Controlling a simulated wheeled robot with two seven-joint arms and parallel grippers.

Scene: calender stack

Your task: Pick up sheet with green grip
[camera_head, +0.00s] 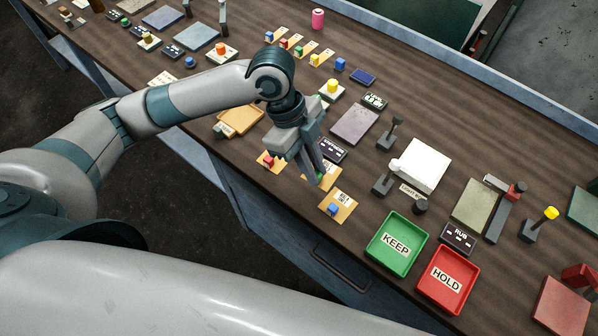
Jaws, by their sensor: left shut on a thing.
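My left gripper (318,175) reaches down over the near edge of the workbench and is shut on the middle orange sheet (330,180) of a row of three. The fingers cover most of this sheet's grip, so its green colour is hard to make out. A sheet with a red grip (268,162) lies just to the left of the gripper. A sheet with a blue grip (337,208) lies to the lower right. I cannot tell whether the held sheet is off the bench. My right gripper is not in view.
A green KEEP tray (374,256) and a red HOLD tray (423,284) stand at the near edge to the right. A white block (423,164) and a mauve plate (354,124) lie behind the sheets. Small blocks and plates crowd the far left of the wooden bench (520,140).

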